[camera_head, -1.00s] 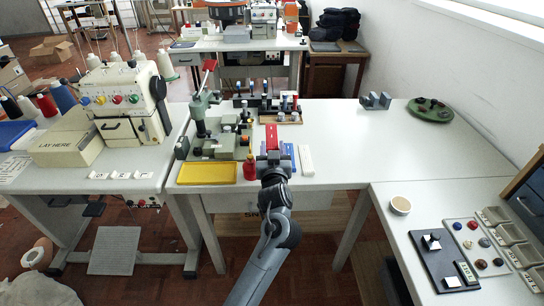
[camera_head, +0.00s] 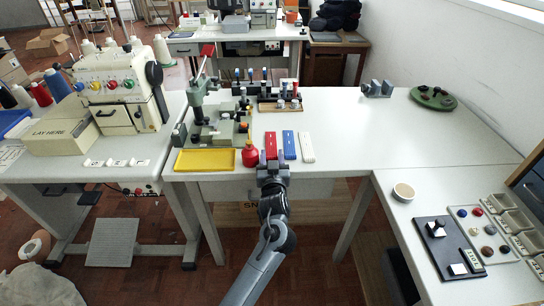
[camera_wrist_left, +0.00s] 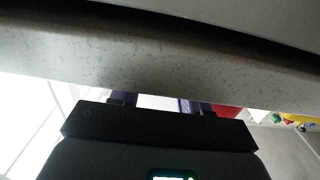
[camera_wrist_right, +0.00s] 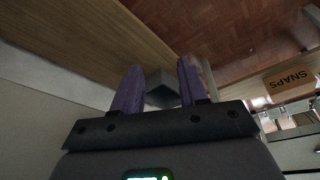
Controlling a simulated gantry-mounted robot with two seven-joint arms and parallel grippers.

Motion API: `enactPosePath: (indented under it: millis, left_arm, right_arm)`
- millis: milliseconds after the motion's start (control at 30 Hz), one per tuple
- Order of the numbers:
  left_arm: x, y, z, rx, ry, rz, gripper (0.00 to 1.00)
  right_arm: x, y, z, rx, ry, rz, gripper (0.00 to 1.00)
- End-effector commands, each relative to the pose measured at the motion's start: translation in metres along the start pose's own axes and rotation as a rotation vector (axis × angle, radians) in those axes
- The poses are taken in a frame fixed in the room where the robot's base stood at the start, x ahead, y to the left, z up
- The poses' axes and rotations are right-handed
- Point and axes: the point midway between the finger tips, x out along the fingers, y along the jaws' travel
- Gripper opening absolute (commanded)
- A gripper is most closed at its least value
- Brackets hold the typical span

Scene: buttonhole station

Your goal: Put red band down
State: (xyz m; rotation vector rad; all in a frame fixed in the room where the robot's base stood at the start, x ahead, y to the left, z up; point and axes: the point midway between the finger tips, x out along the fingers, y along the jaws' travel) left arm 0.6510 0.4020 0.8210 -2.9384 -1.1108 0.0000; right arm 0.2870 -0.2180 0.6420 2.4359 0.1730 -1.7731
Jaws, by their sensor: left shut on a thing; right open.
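The red band (camera_head: 271,145) is a flat red strip at the near edge of the white table, left of a blue strip (camera_head: 289,145) and a white strip (camera_head: 306,147). It looks level with them and parallel. My left gripper (camera_head: 271,162) is shut on its near end. Whether the band bears fully on the table is hard to tell. In the left wrist view my left fingers (camera_wrist_left: 158,102) are mostly hidden behind the table edge, with a bit of red beside them. My right gripper (camera_wrist_right: 156,90) is open and empty in the right wrist view, outside the head view.
A green press (camera_head: 203,105) and a rack of small parts (camera_head: 280,105) stand behind. The table right of the white strip is clear. A SNAPS box (camera_wrist_right: 290,79) shows in the right wrist view.

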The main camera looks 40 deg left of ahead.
Motion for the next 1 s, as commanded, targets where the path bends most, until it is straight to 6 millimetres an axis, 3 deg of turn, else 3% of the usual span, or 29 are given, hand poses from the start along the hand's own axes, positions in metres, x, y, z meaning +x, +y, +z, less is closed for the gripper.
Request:
enactPosePath:
  millis: [200,233,400,733,967,1000]
  left_arm:
    - [0.000,0.000,0.004,0.000,0.000,0.000,0.17]
    - [0.000,0.000,0.004,0.000,0.000,0.000,0.49]
    - [0.000,0.000,0.004,0.000,0.000,0.000,0.71]
    - [0.000,0.000,0.004,-0.001,0.000,0.000,0.71]
    - [0.000,0.000,0.007,-0.002,0.002,0.000,0.71]
    - [-0.003,0.001,0.001,-0.001,-0.001,0.002,0.71]
  right_arm:
    - [0.000,0.002,0.000,-0.006,-0.001,0.005,0.43]
    - [0.000,0.002,0.000,-0.006,0.000,0.005,0.43]
    - [0.000,0.002,0.000,-0.006,0.000,0.005,0.43]
    - [0.002,0.000,0.001,-0.002,0.000,0.001,0.43]
    - [0.017,-0.001,0.005,0.003,0.001,-0.002,0.43]
    - [0.007,-0.001,0.002,0.003,-0.003,-0.003,0.43]
